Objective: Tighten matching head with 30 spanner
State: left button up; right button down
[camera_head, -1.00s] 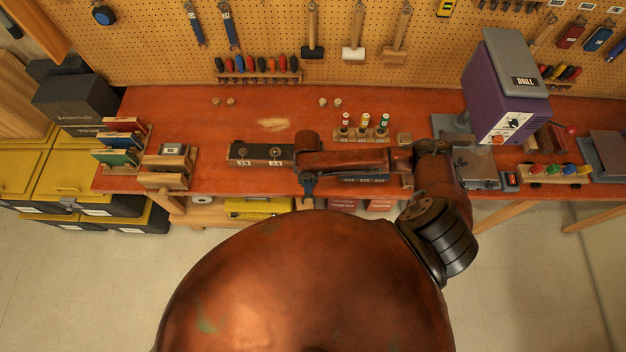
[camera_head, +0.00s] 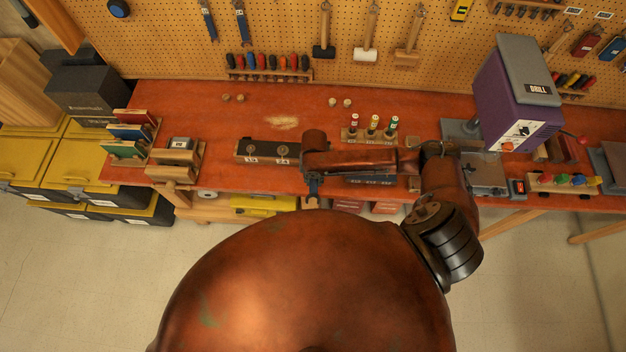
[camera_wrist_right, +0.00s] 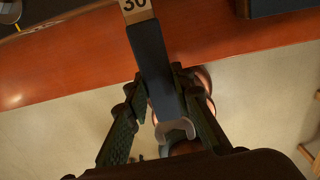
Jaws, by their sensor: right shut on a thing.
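My right gripper (camera_head: 313,188) hangs at the bench's front edge in the head view, mostly behind my own arm. In the right wrist view my right gripper (camera_wrist_right: 156,82) is shut on the 30 spanner (camera_wrist_right: 152,55). The spanner has a dark blue handle, a pale tag reading 30, and a grey open-ended jaw pointing toward the wrist. In the head view a dark block (camera_head: 250,147) bears round heads above labels 19 and 24. My right arm covers its right end, so any further head there is hidden. My left gripper is out of view.
Two blue spanners (camera_head: 243,22) hang on the pegboard. A wooden stand with bottles (camera_head: 370,133) is behind my arm.

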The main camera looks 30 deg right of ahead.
jog(key=shift+r, duration=0.1)
jog(key=shift+r, duration=3.55)
jog(key=c, duration=2.2)
grip_release()
grip_shut()
